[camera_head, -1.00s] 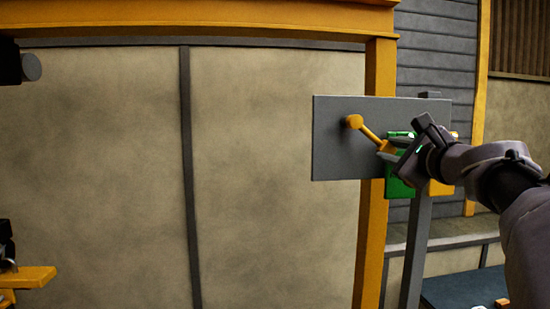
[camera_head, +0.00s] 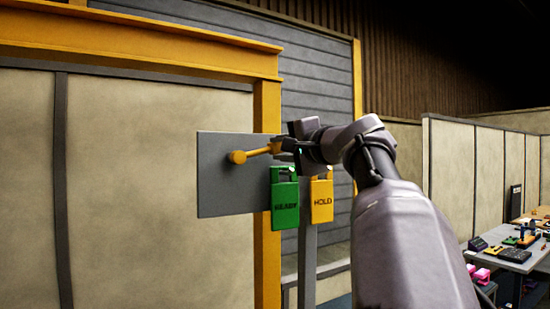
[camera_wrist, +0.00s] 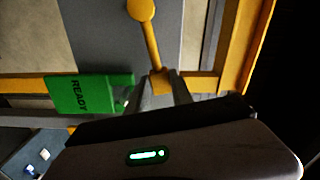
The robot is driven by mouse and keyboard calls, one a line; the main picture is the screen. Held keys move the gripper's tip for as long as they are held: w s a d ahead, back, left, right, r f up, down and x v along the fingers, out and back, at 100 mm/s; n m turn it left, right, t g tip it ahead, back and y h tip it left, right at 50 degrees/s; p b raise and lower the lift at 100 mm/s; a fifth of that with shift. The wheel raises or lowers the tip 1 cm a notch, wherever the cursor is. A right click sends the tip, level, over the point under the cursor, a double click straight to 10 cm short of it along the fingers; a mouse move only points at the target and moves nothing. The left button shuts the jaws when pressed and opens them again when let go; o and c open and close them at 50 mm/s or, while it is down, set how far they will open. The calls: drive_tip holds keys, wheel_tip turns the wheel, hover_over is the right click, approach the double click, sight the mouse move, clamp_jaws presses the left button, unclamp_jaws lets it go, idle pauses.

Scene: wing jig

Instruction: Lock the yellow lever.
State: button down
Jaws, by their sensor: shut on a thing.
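The yellow lever (camera_head: 256,152) is mounted on a grey panel (camera_head: 228,185). Its round pivot is at the left and its arm points right, tilted slightly up. My gripper (camera_head: 284,147) is at the lever's right end. In the wrist view the lever (camera_wrist: 151,42) runs from its round pivot down to a square end between the fingers of my gripper (camera_wrist: 163,88), which are shut on it. The fingers partly hide the lever's end.
A green READY tag (camera_head: 285,203) and a yellow HOLD tag (camera_head: 321,201) hang just below my gripper. The green tag also shows in the wrist view (camera_wrist: 90,94). A grey post (camera_head: 307,262) stands beneath the panel. A cluttered table (camera_head: 515,257) is far right.

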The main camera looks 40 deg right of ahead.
drive_tip(key=shift+a+r+n, duration=0.3)
drive_tip(key=shift+r+n, duration=0.6)
drive_tip(key=shift+n, duration=0.2)
drive_tip(key=shift+r, duration=0.1)
drive_tip(key=c, duration=1.4)
unclamp_jaws()
drive_tip(key=shift+o, duration=1.4)
drive_tip(key=shift+w, duration=0.2)
drive_tip(key=b+v, duration=0.3)
drive_tip(key=v, duration=1.4)
drive_tip(key=shift+s+b, duration=0.3)
drive_tip(key=shift+b, duration=0.1)
